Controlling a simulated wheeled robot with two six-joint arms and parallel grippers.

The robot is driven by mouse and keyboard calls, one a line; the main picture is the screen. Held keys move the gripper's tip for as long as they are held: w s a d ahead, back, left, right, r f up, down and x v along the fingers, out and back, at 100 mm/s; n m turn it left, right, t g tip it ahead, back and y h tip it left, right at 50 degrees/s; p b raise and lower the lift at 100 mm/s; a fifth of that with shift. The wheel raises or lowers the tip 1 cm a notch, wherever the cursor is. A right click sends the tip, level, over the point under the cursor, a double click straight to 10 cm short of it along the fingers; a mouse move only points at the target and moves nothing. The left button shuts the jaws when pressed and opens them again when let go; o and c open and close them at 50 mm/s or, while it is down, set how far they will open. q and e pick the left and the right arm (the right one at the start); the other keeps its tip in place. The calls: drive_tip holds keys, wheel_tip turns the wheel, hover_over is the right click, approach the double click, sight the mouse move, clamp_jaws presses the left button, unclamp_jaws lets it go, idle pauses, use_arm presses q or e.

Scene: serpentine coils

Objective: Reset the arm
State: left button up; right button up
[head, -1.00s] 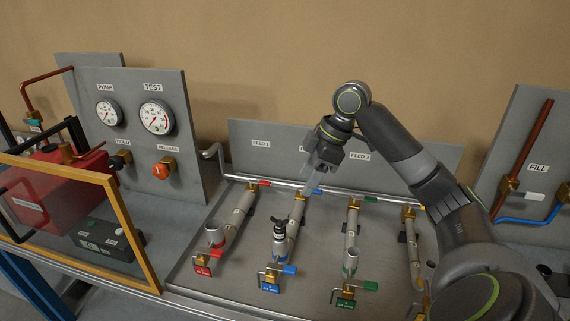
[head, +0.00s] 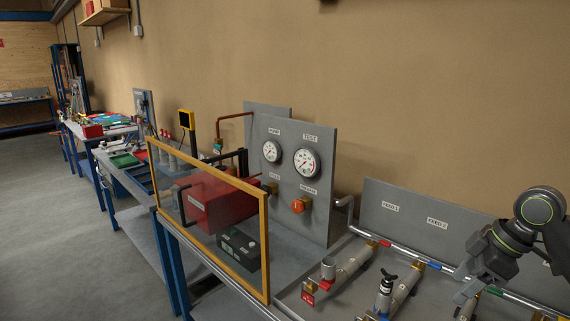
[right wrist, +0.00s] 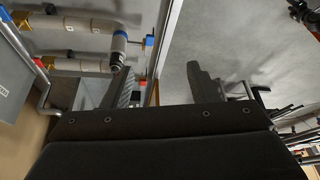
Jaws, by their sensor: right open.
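My right arm comes in at the right edge of the head view. Its gripper (head: 468,291) hangs tilted down over the feed bench, near the pipe rail with coloured handles. In the right wrist view the two black fingers (right wrist: 160,92) stand wide apart with nothing between them. My left gripper is not in view.
A feed bench with coil tubes (head: 352,262) lies below the gripper, before a grey label panel (head: 400,212). A grey gauge board (head: 318,205), a red box (head: 222,203) and an orange-framed clear guard (head: 262,245) stand left. Open floor (head: 60,230) lies far left.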

drive_tip(key=s+a+f+m+h, duration=0.15)
drive_tip(key=s+f, duration=0.25)
drive_tip(key=f, duration=0.4)
drive_tip(key=s+a+f+m, duration=0.1)
drive_tip(key=s+a+f, duration=0.2)
drive_tip(key=f, duration=0.4)
drive_tip(key=s+a+f+m, duration=0.2)
drive_tip(key=s+a+f, duration=0.15)
drive_tip(key=f, duration=0.45)
drive_tip(key=s+f+m+t+h, duration=0.15)
drive_tip(key=s+m, duration=0.25)
drive_tip(key=s, duration=0.4)
drive_tip(key=s+f+m+g+h, duration=0.1)
drive_tip(key=s+f+m+h, duration=0.2)
drive_tip(key=s, duration=0.6)
wheel_tip(320, 180, down, 30)
drive_tip(key=d+b, duration=0.1)
drive_tip(key=b, duration=0.4)
use_arm(q)
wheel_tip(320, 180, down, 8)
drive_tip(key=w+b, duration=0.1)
drive_tip(key=b, duration=0.2)
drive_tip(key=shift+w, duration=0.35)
use_arm(e)
drive_tip(key=s+a+f+g+y, duration=0.1)
drive_tip(key=s+f+g, duration=0.1)
drive_tip(key=s+f, duration=1.2)
wheel_tip(320, 180, down, 4)
drive_tip(key=shift+s+f, duration=0.1)
drive_tip(key=shift+s, duration=0.25)
